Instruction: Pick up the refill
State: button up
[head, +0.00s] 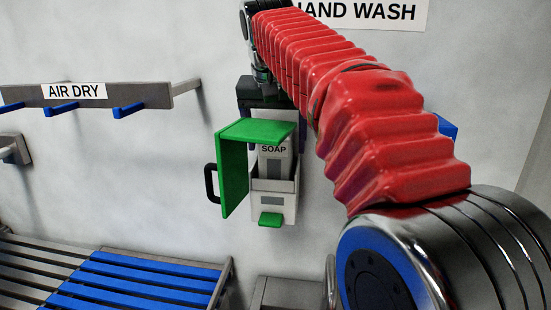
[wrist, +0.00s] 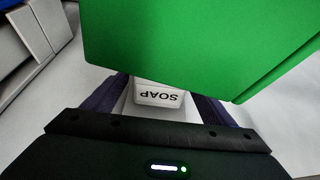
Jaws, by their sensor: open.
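The refill (head: 275,168) is a pale box labelled SOAP. It stands upright in the white wall dispenser (head: 275,207), whose green cover (head: 234,172) is swung open to the left. My gripper (head: 268,103) is above the dispenser, pointing down, with its fingers partly hidden behind the green cover. In the wrist view my gripper (wrist: 157,92) is open, with one dark finger on each side of the refill (wrist: 160,96), whose label appears upside down. The refill lies between and beyond the fingers; I cannot tell whether they touch it.
The green cover (wrist: 200,45) fills much of the upper wrist view, close to the fingers. A black handle (head: 210,182) sticks out from the cover's left. An AIR DRY rail (head: 130,92) with blue hooks is at left. A blue-slatted bench (head: 140,280) lies below left.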

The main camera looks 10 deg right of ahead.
dwell(0.5)
jog(key=c, duration=1.1)
jog(key=shift+r, duration=0.2)
jog(key=shift+r, duration=3.35)
jog(key=s+d, duration=0.8)
jog(key=s, duration=0.1)
jog(key=s+d, duration=0.3)
jog(key=s, duration=0.1)
jog(key=shift+s+d, duration=0.3)
jog(key=shift+d, duration=0.1)
